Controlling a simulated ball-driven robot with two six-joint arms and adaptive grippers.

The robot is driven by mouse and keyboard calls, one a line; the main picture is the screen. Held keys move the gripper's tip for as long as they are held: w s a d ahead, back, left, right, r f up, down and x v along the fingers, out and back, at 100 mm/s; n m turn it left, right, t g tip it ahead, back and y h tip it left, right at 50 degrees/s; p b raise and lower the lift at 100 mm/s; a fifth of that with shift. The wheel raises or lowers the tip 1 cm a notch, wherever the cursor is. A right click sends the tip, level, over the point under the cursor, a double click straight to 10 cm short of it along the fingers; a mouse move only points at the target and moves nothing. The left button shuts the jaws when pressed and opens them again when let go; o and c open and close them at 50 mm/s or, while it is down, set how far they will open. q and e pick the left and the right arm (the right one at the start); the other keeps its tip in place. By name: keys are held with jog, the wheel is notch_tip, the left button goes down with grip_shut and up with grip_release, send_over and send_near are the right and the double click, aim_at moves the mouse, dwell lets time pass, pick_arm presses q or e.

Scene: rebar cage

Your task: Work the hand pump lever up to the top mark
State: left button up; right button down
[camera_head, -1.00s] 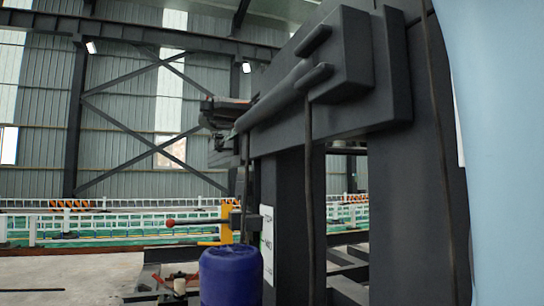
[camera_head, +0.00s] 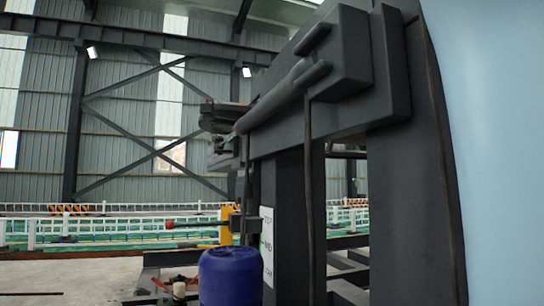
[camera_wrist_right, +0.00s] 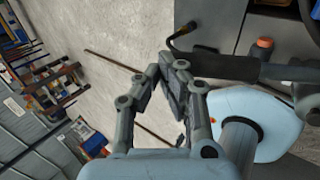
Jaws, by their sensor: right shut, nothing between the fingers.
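The hand pump lever (camera_head: 195,223) is a thin bar with a red knob at its left end in the head view. It lies about level and meets a yellow post (camera_head: 225,225) with a dark block beside it. A white mark plate (camera_head: 267,245) with dark lettering stands just right of the block. The lettering is too small to read surely. My right gripper (camera_wrist_right: 170,68) shows in the right wrist view, shut and empty over grey floor, with no lever visible between its fingers. My left gripper is not in view.
A blue drum (camera_head: 230,278) stands in front of the post. A big dark machine frame (camera_head: 340,120) fills the middle right of the head view. White railings (camera_head: 100,228) run behind. In the right wrist view, a thin dark rod (camera_wrist_right: 110,60) lies on the floor.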

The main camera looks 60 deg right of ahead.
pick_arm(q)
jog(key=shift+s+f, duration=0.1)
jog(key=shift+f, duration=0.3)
pick_arm(e)
jog(key=shift+w+a+f, duration=0.1)
jog(key=shift+a+f, duration=0.1)
jog(key=shift+f, duration=0.3)
pick_arm(q)
jog(key=shift+b, duration=0.3)
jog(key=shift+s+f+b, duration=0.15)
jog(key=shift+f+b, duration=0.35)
pick_arm(e)
jog(key=shift+w+a+f, duration=0.15)
jog(key=shift+a+f, duration=0.05)
jog(key=shift+f, duration=0.45)
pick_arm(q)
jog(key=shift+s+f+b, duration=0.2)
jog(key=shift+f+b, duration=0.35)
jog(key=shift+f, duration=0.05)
pick_arm(e)
jog(key=shift+w+a+f, duration=0.1)
jog(key=shift+a+f, duration=0.05)
jog(key=shift+f, duration=0.65)
pick_arm(q)
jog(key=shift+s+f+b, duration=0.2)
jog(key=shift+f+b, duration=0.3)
jog(key=shift+b, duration=0.05)
pick_arm(e)
jog(key=shift+w+a+f, duration=0.15)
jog(key=shift+f, duration=0.4)
